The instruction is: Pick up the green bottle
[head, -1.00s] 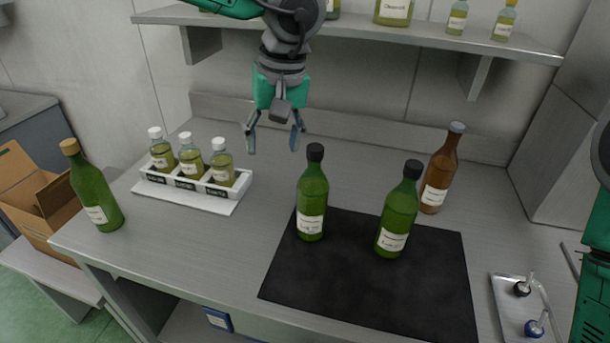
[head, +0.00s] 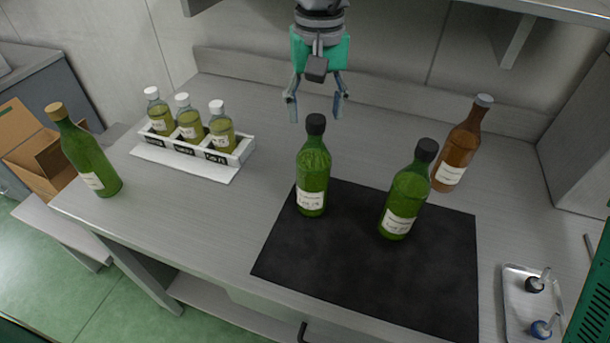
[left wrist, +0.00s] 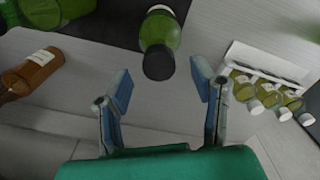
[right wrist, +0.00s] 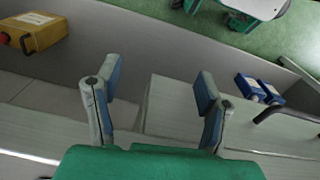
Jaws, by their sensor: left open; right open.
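Two black-capped green bottles stand upright on a black mat (head: 365,283). One is the left mat bottle (head: 312,180); the other is the right mat bottle (head: 405,200). A third green bottle (head: 88,160), with a tan cap, stands at the counter's left end. My left gripper (head: 315,104) is open and empty, above and just behind the left mat bottle. In the left wrist view, a black-capped green bottle (left wrist: 160,38) shows just beyond the open fingertips (left wrist: 163,85), apart from them. My right gripper (right wrist: 156,92) is open and empty, over a lower area away from the bottles.
A brown bottle (head: 461,145) stands behind the right mat bottle. A white rack (head: 190,154) holds three small white-capped bottles. A metal tray (head: 518,310) with small stoppers lies at right. A shelf (head: 480,8) overhangs the back. A cardboard box (head: 35,145) sits at left.

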